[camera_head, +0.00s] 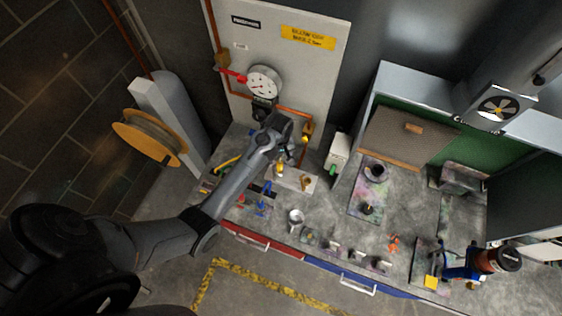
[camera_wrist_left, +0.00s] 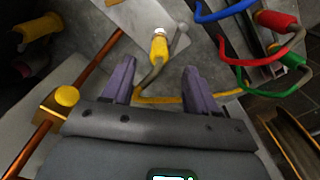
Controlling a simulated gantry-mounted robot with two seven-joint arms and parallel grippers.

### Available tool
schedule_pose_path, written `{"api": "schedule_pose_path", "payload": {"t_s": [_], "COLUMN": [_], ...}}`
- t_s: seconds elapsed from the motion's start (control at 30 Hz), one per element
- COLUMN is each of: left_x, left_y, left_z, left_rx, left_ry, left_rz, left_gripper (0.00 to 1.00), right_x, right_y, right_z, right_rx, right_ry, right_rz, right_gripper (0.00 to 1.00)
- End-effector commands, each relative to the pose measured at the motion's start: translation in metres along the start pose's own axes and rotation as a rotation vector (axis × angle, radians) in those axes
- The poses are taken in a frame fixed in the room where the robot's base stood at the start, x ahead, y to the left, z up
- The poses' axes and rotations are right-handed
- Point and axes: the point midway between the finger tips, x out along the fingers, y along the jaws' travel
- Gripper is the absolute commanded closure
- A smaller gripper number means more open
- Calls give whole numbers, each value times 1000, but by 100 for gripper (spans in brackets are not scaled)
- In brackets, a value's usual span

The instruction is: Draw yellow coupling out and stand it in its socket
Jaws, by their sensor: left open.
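The yellow coupling (camera_wrist_left: 158,50) shows in the left wrist view with a pale metal tip and a grey hose. It lies ahead of and between the purple fingers of my open left gripper (camera_wrist_left: 158,70), which do not grip it. In the head view the yellow coupling (camera_head: 280,169) is by a pale plate (camera_head: 298,182), below my left gripper (camera_head: 288,141). A small grey round-ended post (camera_wrist_left: 183,27) stands beside the coupling in the wrist view. I cannot tell which part is its socket. My right gripper is not in view.
A copper pipe with a yellow-knobbed brass valve (camera_wrist_left: 67,96) runs close to the left finger. A gauge (camera_head: 264,82) hangs on the panel behind. A metal cup (camera_head: 296,216) stands on the bench.

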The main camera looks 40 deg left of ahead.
Motion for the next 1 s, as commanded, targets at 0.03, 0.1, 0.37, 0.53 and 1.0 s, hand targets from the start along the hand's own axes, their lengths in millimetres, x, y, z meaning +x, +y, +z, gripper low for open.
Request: {"api": "schedule_pose_path", "payload": {"t_s": [0.03, 0.1, 0.37, 0.53, 1.0], "left_x": [8, 19, 53, 64, 68], "left_y": [0, 0, 0, 0, 0], "left_z": [0, 1, 0, 0, 0], "left_rx": [1, 1, 1, 2, 2], "left_ry": [-2, -2, 0, 1, 1], "left_rz": [-2, -2, 0, 1, 1], "left_gripper": [42, 42, 42, 42, 56], "right_x": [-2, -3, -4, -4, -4], "right_y": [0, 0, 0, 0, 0], "right_z": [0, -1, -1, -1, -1], "right_rx": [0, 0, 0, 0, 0], "right_ry": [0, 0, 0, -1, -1], "right_rz": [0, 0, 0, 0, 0], "right_gripper": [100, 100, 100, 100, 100]}}
